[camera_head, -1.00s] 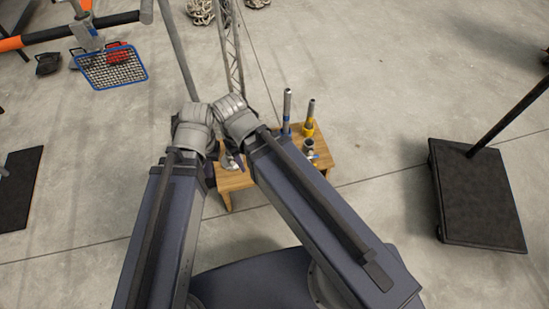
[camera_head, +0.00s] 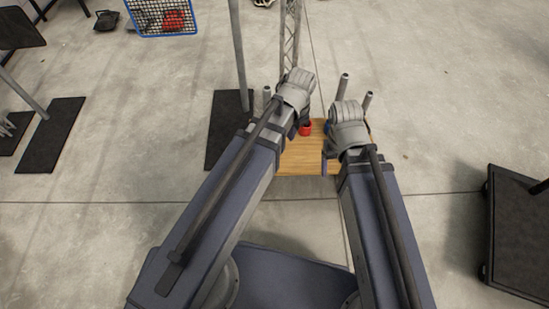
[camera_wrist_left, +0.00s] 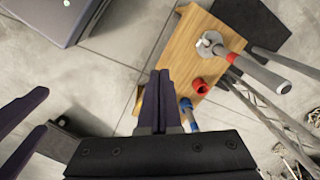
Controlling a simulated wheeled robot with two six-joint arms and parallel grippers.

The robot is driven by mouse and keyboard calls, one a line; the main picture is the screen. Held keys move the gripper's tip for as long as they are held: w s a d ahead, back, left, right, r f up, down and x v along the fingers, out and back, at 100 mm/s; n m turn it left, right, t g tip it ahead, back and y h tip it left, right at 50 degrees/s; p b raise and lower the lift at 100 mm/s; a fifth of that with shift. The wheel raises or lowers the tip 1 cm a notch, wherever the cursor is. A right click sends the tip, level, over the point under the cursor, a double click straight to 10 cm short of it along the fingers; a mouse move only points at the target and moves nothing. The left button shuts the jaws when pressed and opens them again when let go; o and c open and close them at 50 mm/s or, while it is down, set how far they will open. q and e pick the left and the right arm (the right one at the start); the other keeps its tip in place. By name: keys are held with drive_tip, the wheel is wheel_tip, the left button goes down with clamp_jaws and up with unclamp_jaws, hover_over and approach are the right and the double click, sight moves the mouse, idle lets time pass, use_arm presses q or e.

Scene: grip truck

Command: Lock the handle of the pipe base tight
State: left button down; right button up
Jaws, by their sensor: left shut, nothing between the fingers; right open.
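A wooden table (camera_head: 310,158) stands in front of me, and it also shows in the left wrist view (camera_wrist_left: 178,58). In that view a grey pipe with a red band (camera_wrist_left: 252,70) rises from a round grey base (camera_wrist_left: 208,40) on the table. A red ring-shaped part (camera_wrist_left: 200,85) sits beside it, and it also shows in the head view (camera_head: 305,129). A blue-collared pipe (camera_wrist_left: 188,112) is partly hidden by my left gripper (camera_wrist_left: 160,72). That gripper is shut and empty, over the table's edge. My right gripper (camera_wrist_left: 44,110) is open, its fingers apart, clear of the table. I cannot make out a handle.
Upright pipes (camera_head: 343,88) stand at the table's right. A dark plate with a pole (camera_head: 222,145) lies at its left. A lattice truss (camera_head: 290,35) stands behind. A black wheeled platform (camera_head: 515,235) is at the right. The floor between table and platform is clear.

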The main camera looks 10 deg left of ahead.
use_arm(q)
drive_tip(key=w+a+f+m+b, duration=0.3)
drive_tip(key=w+f+b, duration=0.3)
drive_tip(key=f+b, duration=0.2)
drive_tip(key=w+a+f+m+t+b, duration=0.1)
drive_tip(key=w+a+f+m+b, duration=0.2)
drive_tip(key=w+a+f+b, duration=0.3)
wheel_tip(320, 180, down, 6)
drive_tip(key=b, duration=0.3)
drive_tip(key=shift+w+m+t, duration=0.3)
drive_tip(key=shift+w, duration=0.05)
drive_tip(key=shift+b, duration=0.3)
drive_tip(key=b+x, duration=1.3)
drive_tip(key=x, duration=0.1)
drive_tip(key=shift+d+b, duration=0.1)
drive_tip(key=shift+b, duration=0.25)
